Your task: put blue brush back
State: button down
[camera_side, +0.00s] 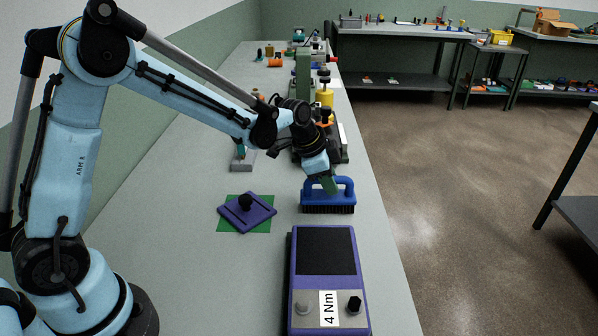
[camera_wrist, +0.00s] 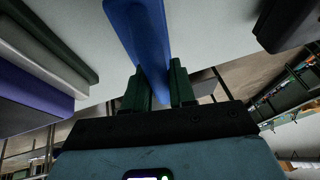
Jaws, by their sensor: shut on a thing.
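The blue brush (camera_side: 343,190), with a handle on top and dark bristles below, is level near the right edge of the bench. My gripper (camera_side: 327,184) comes down on it from above and is shut on its handle. In the wrist view the blue handle (camera_wrist: 140,35) lies between the two dark green fingers of my gripper (camera_wrist: 158,84). I cannot tell whether the bristles touch the bench. The fingertips are partly hidden by the handle in the side view.
A purple box (camera_side: 362,262) with a black pad and a "4 Nm" label stands just in front of the brush. A purple plate (camera_side: 262,212) with a black knob lies on a green square (camera_side: 230,199) to the left. A green machine (camera_side: 303,80) stands behind.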

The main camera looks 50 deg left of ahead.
jog(key=shift+f, duration=0.1)
jog(key=c, duration=0.9)
grip_release()
jog(key=shift+c, duration=0.2)
jog(key=v, duration=1.2)
jog(key=s+f+n+t+y, duration=0.1)
jog(key=s+f+n+t, duration=0.1)
jog(key=s+n, duration=0.7)
jog(key=shift+s+a+t+y, duration=0.3)
jog(key=shift+s+a+y, duration=0.1)
jog(key=shift+s, duration=3.2)
